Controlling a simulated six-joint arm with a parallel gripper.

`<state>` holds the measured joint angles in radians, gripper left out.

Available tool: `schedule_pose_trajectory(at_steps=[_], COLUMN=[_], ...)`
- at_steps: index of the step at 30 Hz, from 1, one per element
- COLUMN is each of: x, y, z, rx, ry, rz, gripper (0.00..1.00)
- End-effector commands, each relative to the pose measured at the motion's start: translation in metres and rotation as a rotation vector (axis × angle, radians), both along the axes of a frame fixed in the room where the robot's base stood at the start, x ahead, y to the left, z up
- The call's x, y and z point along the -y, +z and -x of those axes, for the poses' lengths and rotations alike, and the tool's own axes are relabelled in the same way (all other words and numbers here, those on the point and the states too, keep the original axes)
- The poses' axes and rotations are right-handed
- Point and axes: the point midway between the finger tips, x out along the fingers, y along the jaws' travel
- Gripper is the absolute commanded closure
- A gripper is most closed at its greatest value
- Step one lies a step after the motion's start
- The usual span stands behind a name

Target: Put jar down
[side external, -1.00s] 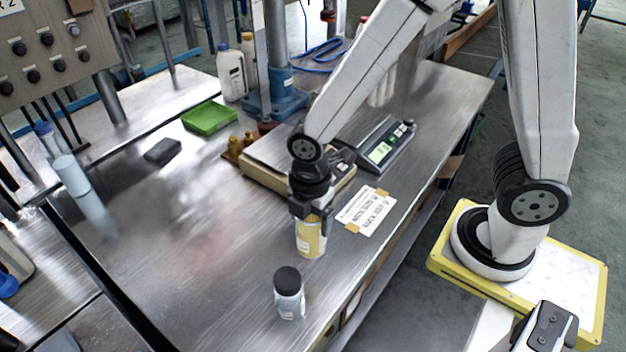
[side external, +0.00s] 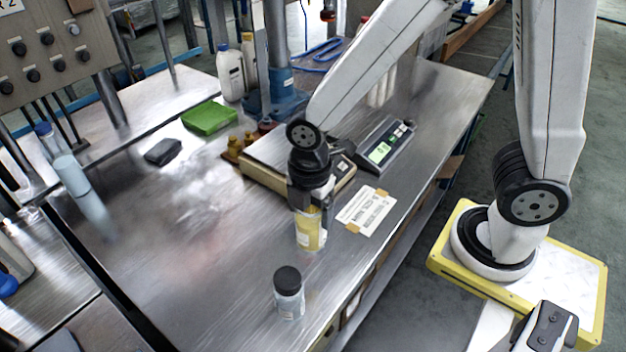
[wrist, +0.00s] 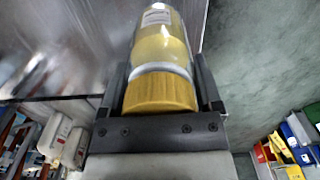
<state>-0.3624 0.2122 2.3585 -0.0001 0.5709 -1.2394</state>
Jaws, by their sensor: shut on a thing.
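My gripper (side external: 313,200) is shut on a jar (side external: 310,238) with yellow contents and a pale label. In the side view the jar is upright, low at the table's right part, and I cannot tell whether its base touches the metal table (side external: 190,285). In the wrist view the jar (wrist: 160,45) shows its yellow lid between the two fingers (wrist: 160,95). A second jar (side external: 289,295) with a black lid and clear glass stands apart, nearer the camera.
A paper label sheet (side external: 366,210) lies right of the held jar. A scale (side external: 385,144), a beige box (side external: 255,177) and a green tray (side external: 209,118) are behind. The left middle of the table is clear.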

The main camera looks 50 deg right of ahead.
Motion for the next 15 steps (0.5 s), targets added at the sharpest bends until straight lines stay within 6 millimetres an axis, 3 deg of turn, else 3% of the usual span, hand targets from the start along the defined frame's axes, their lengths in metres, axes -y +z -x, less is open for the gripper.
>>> schedule_pose_trajectory(at_steps=[15], x=[0.000], y=[0.098], z=[0.000], rx=[0.004], ry=[0.000], rz=[-0.002], gripper=[1.00])
